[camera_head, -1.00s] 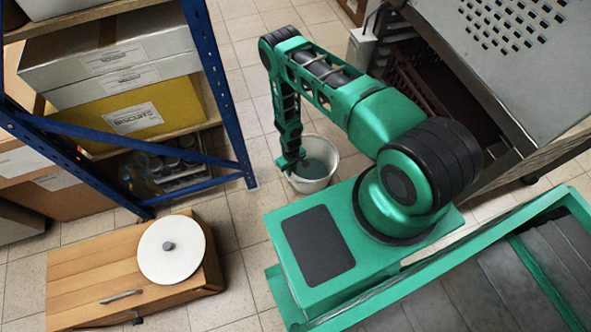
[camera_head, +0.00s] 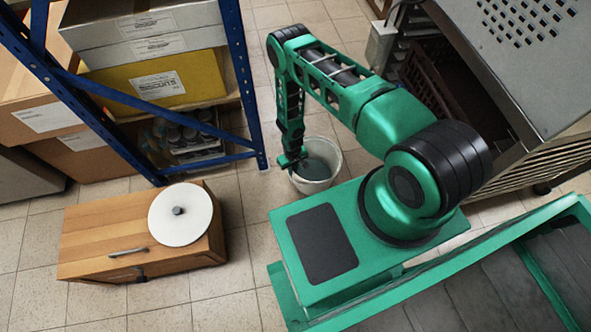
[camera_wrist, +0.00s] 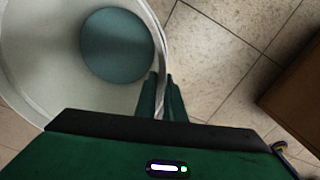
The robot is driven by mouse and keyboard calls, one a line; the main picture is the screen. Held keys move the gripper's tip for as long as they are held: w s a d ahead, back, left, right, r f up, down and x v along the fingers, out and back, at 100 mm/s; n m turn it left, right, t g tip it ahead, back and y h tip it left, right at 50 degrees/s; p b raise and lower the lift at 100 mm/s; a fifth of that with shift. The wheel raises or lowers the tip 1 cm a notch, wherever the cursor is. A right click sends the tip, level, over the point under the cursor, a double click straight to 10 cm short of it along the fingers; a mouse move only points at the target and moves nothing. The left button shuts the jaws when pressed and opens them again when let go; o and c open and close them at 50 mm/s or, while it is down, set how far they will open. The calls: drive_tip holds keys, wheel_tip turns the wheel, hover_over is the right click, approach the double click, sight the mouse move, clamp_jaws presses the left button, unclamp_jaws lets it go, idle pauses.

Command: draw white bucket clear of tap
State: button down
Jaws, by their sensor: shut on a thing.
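The white bucket (camera_head: 318,166) stands on the tiled floor just beyond my base, with a flat blue-green surface inside it. In the wrist view the bucket (camera_wrist: 50,70) fills the upper left, and its rim runs between my fingers. My gripper (camera_wrist: 163,95) is shut on that rim, one finger inside and one outside. In the head view my gripper (camera_head: 292,163) is at the left side of the rim, pointing down. I cannot make out a tap in either view.
A wooden cabinet (camera_head: 100,236) with a round white lid (camera_head: 181,214) stands at left. A blue-framed shelf (camera_head: 245,85) with boxes rises behind it. A metal unit (camera_head: 520,60) stands at right. Bare floor (camera_head: 250,215) lies between cabinet and bucket.

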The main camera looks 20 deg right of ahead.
drive_tip(key=shift+s+a, duration=0.2)
drive_tip(key=shift+a, duration=0.05)
drive_tip(key=c, duration=1.8)
unclamp_jaws()
drive_tip(key=shift+d, duration=0.15)
drive_tip(key=shift+o, duration=0.2)
wheel_tip(320, 180, up, 11)
drive_tip(key=shift+f, duration=0.15)
drive_tip(key=shift+w, duration=0.1)
